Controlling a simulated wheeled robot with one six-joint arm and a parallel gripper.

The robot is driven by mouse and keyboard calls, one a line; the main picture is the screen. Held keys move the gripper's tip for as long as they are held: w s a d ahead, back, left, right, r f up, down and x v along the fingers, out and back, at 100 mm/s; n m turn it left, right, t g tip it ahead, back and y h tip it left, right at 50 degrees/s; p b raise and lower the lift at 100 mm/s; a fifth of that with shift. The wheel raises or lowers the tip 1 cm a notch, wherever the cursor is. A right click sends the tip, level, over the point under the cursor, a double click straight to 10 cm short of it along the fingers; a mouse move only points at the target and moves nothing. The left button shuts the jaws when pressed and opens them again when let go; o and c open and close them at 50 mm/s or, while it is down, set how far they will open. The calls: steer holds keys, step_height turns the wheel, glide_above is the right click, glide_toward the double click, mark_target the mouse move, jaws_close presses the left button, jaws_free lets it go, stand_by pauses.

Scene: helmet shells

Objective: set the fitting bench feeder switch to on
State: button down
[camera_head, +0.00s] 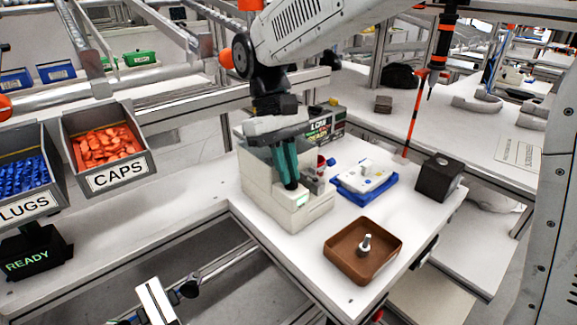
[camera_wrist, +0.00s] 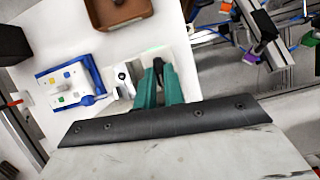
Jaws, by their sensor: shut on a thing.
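The feeder (camera_head: 308,215) is a cream box on the white bench, with a small pale green lit patch (camera_head: 300,198) on its top front. My gripper (camera_head: 290,182) reaches down to its top with teal fingers. In the wrist view the fingers (camera_wrist: 160,75) close around a small dark piece (camera_wrist: 158,65), which I take to be the feeder switch. The fingers hide most of it, so its position cannot be read. A small display (camera_head: 322,127) behind the feeder shows "LOW" and a second, unclear line.
A blue tray with a white plate (camera_head: 367,180), a brown tray (camera_head: 345,270) holding an upright metal piece, and a dark box (camera_head: 438,177) stand right of the feeder. Bins of orange caps (camera_head: 117,172) and blue plugs (camera_head: 28,205) hang left. The bench's front edge is close.

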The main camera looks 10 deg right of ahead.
steer(key=shift+w+a+r+n, duration=0.1)
steer(key=shift+n, duration=0.5)
steer(key=c, duration=1.8)
jaws_free()
steer(key=v, duration=0.7)
steer(key=shift+a+r, duration=0.2)
steer(key=shift+r, duration=0.15)
